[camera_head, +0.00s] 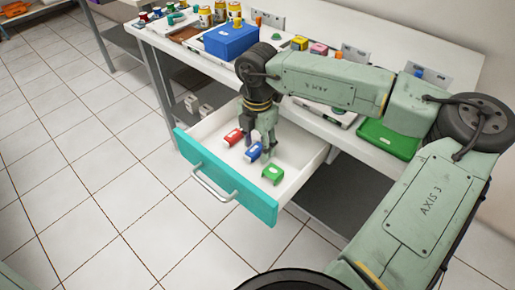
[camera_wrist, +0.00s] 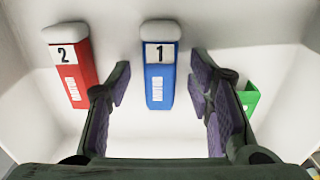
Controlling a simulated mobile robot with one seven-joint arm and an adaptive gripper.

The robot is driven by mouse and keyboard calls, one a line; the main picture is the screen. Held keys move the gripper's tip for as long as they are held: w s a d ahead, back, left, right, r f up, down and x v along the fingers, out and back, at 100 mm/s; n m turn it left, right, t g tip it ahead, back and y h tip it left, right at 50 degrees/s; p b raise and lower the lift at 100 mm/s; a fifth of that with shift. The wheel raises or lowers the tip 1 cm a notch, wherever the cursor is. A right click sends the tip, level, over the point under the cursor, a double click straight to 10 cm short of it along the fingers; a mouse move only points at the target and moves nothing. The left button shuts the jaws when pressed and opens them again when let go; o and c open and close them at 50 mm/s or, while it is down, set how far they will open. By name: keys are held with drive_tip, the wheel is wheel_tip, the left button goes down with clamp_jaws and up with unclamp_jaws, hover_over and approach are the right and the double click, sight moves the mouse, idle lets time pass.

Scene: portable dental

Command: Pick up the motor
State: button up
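Three small motor-like blocks lie in the open drawer (camera_head: 298,172): a red one (camera_head: 233,137), a blue one (camera_head: 252,153) and a green one (camera_head: 272,171). Which is the motor of the task I cannot tell. In the wrist view the blue block (camera_wrist: 160,82) bears a "1" and sits between my fingers. The red block (camera_wrist: 72,70) bears a "2" and lies left of them. The green block (camera_wrist: 249,97) is partly hidden behind the right finger. My gripper (camera_wrist: 160,92) is open and empty, pointing down over the drawer; it also shows in the head view (camera_head: 262,150), close to the blue block.
The drawer has a teal front (camera_head: 222,180) and white walls close around the blocks. Above it, the white table holds a blue box (camera_head: 231,41), several small bottles and parts, and a green tray (camera_head: 388,138). The tiled floor at left is clear.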

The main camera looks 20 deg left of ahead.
clamp_jaws()
idle(0.4)
drive_tip(key=shift+r, duration=0.1)
